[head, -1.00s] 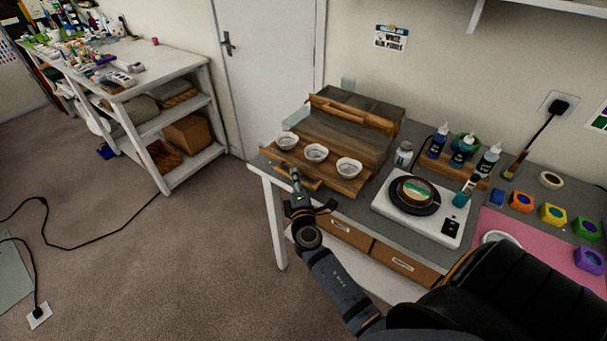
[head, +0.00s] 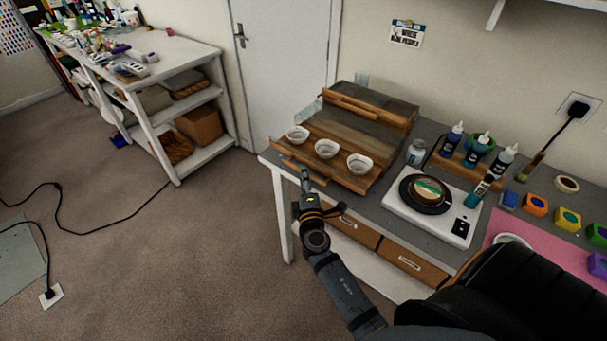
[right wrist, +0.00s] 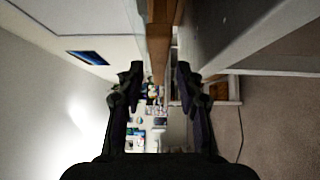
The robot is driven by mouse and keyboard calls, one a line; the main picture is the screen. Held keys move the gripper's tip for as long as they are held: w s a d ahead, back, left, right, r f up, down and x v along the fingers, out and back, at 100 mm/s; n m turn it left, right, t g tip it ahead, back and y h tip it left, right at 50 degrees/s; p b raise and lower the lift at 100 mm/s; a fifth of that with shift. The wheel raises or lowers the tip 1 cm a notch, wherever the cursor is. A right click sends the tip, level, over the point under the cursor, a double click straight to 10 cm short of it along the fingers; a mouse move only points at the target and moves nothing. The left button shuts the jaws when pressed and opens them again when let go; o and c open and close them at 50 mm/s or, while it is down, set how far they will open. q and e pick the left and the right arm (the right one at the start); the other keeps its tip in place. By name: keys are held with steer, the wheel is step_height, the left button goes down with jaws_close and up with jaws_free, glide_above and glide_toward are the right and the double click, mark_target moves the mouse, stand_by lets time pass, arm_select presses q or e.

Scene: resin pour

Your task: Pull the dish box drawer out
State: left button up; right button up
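The dish box (head: 385,128) is a wooden box with a greyish top, near the left end of the grey table. Its drawer (head: 341,174) extends from the front as a wooden tray holding three white dishes: left (head: 297,133), middle (head: 327,149) and right (head: 360,163). My right gripper (head: 306,177) is at the drawer's front edge. In the right wrist view its fingers (right wrist: 159,78) are apart, with a wooden strip (right wrist: 158,45) showing between them. Small gaps show beside the strip; contact cannot be told. My left gripper is not in view.
A white hotplate (head: 433,215) with a round pan stands right of the box, with a jar (head: 416,152) and several bottles behind. Two closed wooden drawers (head: 413,262) sit under the tabletop. Open floor (head: 220,250) lies left of the table.

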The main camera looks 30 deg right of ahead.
steer(key=v, duration=0.5)
steer(key=shift+s+a, duration=0.2)
steer(key=shift+s, duration=0.15)
steer(key=s+a+f+m+g+y, duration=0.15)
steer(key=s+f+g, duration=0.3)
steer(key=f, duration=1.05)
steer(key=s+a+f+m+g+y, duration=0.1)
steer(key=s+f+m+g+y, duration=0.3)
steer(key=f, duration=1.1)
steer(key=s+d+f+m+g, duration=0.1)
steer(key=s+f+m+g, duration=0.1)
steer(key=s+f, duration=0.4)
steer(key=s+d+f+m+g, duration=0.1)
steer(key=s+f, duration=0.6)
steer(key=s, duration=0.7)
steer(key=s+d+f+m+g, duration=0.2)
steer(key=s+f+m+g, duration=0.2)
steer(key=s, duration=0.6)
step_height(320, 180, down, 3)
steer(key=shift+s+r+m, duration=0.2)
steer(key=shift+s+m, duration=0.2)
steer(key=shift+m, duration=0.05)
steer(key=shift+y, duration=0.25)
